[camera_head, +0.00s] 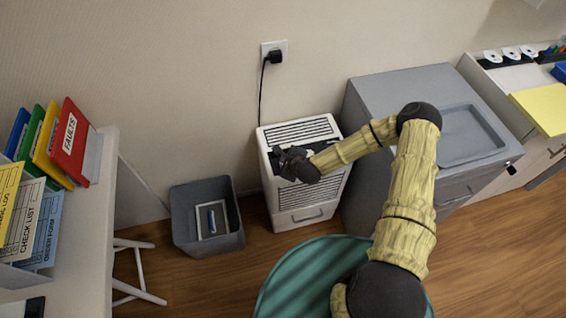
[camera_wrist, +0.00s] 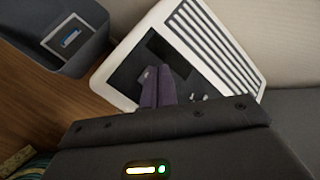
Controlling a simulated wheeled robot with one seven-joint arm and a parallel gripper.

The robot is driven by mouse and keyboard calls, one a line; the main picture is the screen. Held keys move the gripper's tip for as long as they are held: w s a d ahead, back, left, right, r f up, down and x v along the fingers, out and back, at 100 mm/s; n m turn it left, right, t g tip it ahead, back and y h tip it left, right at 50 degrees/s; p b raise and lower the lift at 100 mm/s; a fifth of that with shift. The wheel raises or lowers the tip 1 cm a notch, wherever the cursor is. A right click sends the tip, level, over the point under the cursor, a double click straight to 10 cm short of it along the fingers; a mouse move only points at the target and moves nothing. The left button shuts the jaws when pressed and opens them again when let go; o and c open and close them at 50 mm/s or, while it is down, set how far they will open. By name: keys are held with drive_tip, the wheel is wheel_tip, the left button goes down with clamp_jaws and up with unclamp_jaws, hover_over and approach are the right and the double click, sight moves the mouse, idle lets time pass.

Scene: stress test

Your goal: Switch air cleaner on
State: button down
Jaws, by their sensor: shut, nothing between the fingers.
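The air cleaner (camera_head: 305,207) is a white upright box against the wall, with dark slats on top and front and a handle low on its front. In the wrist view its white casing (camera_wrist: 122,70) frames a dark panel (camera_wrist: 128,76) beside a slatted grille. My gripper (camera_head: 277,163) is at the cleaner's upper front, over the dark panel. In the wrist view my gripper's two fingers (camera_wrist: 158,72) are shut together with nothing between them, their tips over the dark panel. I cannot tell whether they touch it. The gripper hides part of the panel in both views.
A grey bin (camera_head: 180,225) stands left of the cleaner, and a grey cabinet (camera_head: 400,90) stands close on its right. A black plug (camera_head: 275,57) sits in the wall socket above. A desk with colored folders (camera_head: 70,140) is at the left. Wooden floor lies in front.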

drive_tip(key=shift+f, duration=0.1)
drive_tip(key=shift+f, duration=0.35)
drive_tip(key=shift+f+b, duration=0.15)
drive_tip(key=shift+b, duration=0.2)
idle(0.4)
drive_tip(key=shift+r+p, duration=0.55)
drive_tip(key=shift+r, duration=0.05)
wheel_tip(320, 180, up, 6)
drive_tip(key=p, duration=0.5)
idle(1.2)
